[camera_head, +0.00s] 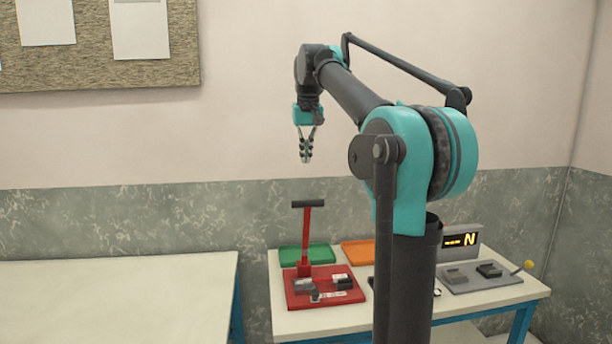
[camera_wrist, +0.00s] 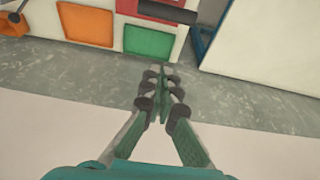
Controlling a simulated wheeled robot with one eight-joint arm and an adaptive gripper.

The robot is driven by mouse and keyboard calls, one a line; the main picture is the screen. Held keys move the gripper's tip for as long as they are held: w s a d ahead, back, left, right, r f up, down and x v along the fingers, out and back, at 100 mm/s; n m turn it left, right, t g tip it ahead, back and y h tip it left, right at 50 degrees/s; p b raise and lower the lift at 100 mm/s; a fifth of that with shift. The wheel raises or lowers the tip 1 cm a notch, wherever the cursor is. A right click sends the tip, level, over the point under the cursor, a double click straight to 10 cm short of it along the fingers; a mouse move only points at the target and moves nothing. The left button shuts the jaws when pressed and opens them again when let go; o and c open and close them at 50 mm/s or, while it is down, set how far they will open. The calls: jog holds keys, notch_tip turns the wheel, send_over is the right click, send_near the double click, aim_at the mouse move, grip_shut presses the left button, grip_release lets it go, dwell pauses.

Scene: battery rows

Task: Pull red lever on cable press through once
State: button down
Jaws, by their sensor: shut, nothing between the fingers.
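The cable press (camera_head: 325,292) is a red base with grey and black parts, standing on the small table. Its red lever (camera_head: 306,235) stands upright at the base's left rear and carries a dark crossbar handle (camera_head: 308,203). The handle also shows at the top of the wrist view (camera_wrist: 167,12). My gripper (camera_head: 306,160) hangs above the lever, pointing down, clear of the handle. It is shut and empty; its closed fingers (camera_wrist: 160,72) show in the wrist view.
A green tray (camera_head: 307,254) and an orange tray (camera_head: 358,252) lie behind the press. A grey device with a yellow-knobbed lever (camera_head: 528,265) and a lit display (camera_head: 461,240) stand at right. An empty table (camera_head: 110,295) stands left across a gap.

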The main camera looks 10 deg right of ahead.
jog(key=shift+s+f, duration=0.2)
jog(key=shift+f, duration=1.65)
jog(key=shift+s+f, duration=0.15)
jog(key=shift+f, duration=1.65)
jog(key=shift+s+f, duration=0.2)
jog(key=shift+f, duration=1.65)
